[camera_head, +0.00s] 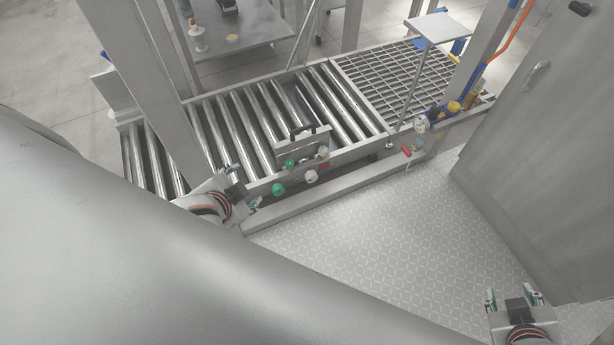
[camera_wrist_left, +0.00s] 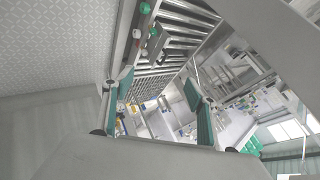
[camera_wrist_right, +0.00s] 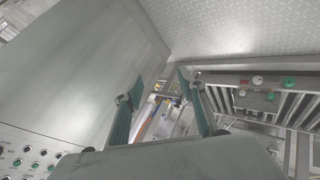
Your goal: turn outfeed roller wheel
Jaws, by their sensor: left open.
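The roller conveyor (camera_head: 240,122) runs across the head view, with bare metal rollers. On its near side are a green round knob or wheel (camera_head: 278,189) and a white one (camera_head: 311,176); a smaller green one (camera_head: 289,163) and a pale one (camera_head: 323,152) sit on a small bracket plate above. I cannot tell which is the outfeed roller wheel. My left gripper (camera_head: 243,188) is open and empty, left of the lower green wheel and apart from it. The green wheel also shows in the left wrist view (camera_wrist_left: 145,8). My right gripper (camera_head: 512,295) is open and empty over the floor, far from the wheels.
A grated section (camera_head: 390,85) adjoins the conveyor's right end, with gauges and valves (camera_head: 422,124) at its near corner. A metal post (camera_head: 150,80) rises by my left arm. A large grey cabinet (camera_head: 540,150) stands at right. The patterned floor (camera_head: 390,235) between is clear.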

